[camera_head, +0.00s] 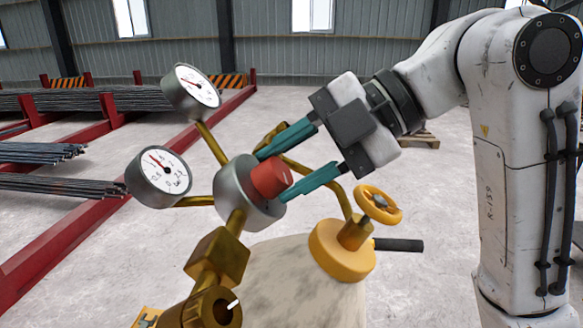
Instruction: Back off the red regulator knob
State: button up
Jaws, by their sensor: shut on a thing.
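The red regulator knob (269,179) sits on the front of the round silver regulator body (236,190) in the middle of the view. My gripper (272,178) reaches in from the right. Its two teal fingers lie on either side of the knob, one above and one below, and are shut on it. Two round white gauges with red needles join the regulator by brass pipes: an upper gauge (195,88) and a lower gauge (160,174).
A pale gas cylinder (300,275) stands below, with a yellow collar (341,250) and yellow valve handwheel (378,204) close under my gripper. A brass fitting (217,257) projects at the front. Rebar bundles (60,185) lie on red racks at left. Open concrete floor lies behind.

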dwell(0.3)
jog(key=o, duration=1)
jog(key=shift+o, duration=0.2)
jog(key=shift+d, duration=0.1)
jog(key=v, duration=1)
jog(key=shift+d+r+b, duration=0.2)
jog(key=shift+d+b, duration=0.1)
jog(key=shift+b, duration=0.1)
jog(key=shift+w+d, duration=0.1)
